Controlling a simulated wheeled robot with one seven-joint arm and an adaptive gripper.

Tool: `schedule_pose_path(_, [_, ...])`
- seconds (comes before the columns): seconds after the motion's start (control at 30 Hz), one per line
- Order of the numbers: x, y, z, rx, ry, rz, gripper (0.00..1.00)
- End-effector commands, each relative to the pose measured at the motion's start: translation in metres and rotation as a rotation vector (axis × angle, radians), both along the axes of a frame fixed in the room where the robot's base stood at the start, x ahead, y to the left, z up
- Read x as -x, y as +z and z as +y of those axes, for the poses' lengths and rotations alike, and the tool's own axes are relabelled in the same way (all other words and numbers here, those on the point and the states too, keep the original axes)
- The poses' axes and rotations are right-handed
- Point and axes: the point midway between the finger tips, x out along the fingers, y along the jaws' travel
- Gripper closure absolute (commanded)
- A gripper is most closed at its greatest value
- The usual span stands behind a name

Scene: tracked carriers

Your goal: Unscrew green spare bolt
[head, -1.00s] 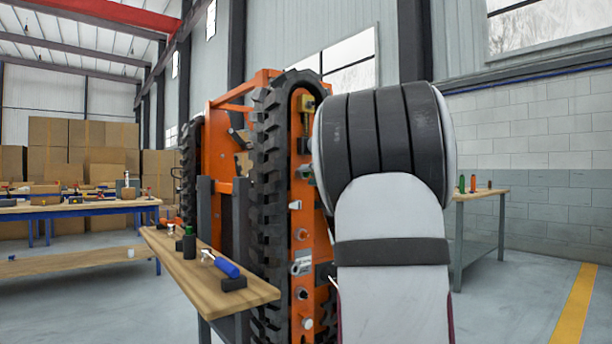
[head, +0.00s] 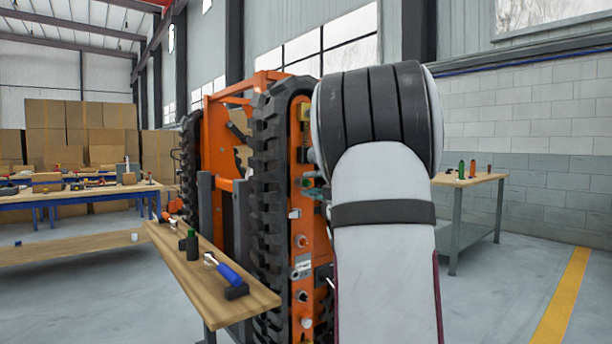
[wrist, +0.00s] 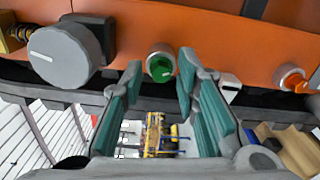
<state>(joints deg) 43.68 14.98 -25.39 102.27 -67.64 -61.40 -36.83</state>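The green bolt (wrist: 160,67) sits in a grey collar on the orange carrier side (wrist: 205,35) in the wrist view. In the head view a small green spot on the carrier (head: 307,182) looks like the same bolt, beside my arm. My gripper (wrist: 160,74) is open, its two teal fingers pointing at the bolt, one to each side of it in the picture. Nothing is between the fingers. I cannot tell whether the tips reach past the bolt head. In the head view my arm hides most of the gripper.
A large grey round knob (wrist: 62,55) is left of the bolt; an orange-centred fitting (wrist: 292,78) is to the right. A black rubber track (head: 265,190) edges the carrier. A wooden shelf (head: 205,285) holds a green bottle and blue-handled tool. A side table (head: 470,181) stands right.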

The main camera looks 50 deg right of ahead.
Motion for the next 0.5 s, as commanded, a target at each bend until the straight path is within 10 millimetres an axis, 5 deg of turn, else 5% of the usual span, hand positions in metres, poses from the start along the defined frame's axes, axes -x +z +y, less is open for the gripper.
schedule_pose_path(0.5, [0.0014, 0.0032, -0.0007, -0.442, -0.002, -0.103, 0.72])
